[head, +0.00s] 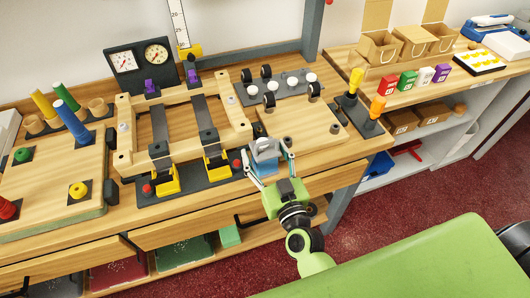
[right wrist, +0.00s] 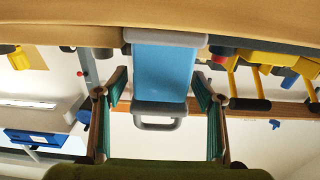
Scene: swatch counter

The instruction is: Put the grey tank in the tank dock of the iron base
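The tank (head: 265,151) has a blue body with grey ends and a grey handle. It is at the front left corner of a light wooden board (head: 318,126), which may be the iron base; no label shows. My right gripper (head: 269,162) is open, with one finger on each side of the tank. In the right wrist view the tank (right wrist: 163,75) is between the fingers of the gripper (right wrist: 161,85), with a narrow gap on each side. Its far grey end meets a wooden edge; I cannot tell whether it sits in a dock. My left gripper is not in view.
Left of the tank is a wooden frame (head: 124,140) with yellow clamps. Black wheels and white knobs stand on a grey plate (head: 287,83) behind. Yellow and orange pegs (head: 378,105) stand at right. The green surface (head: 430,265) fills the lower right.

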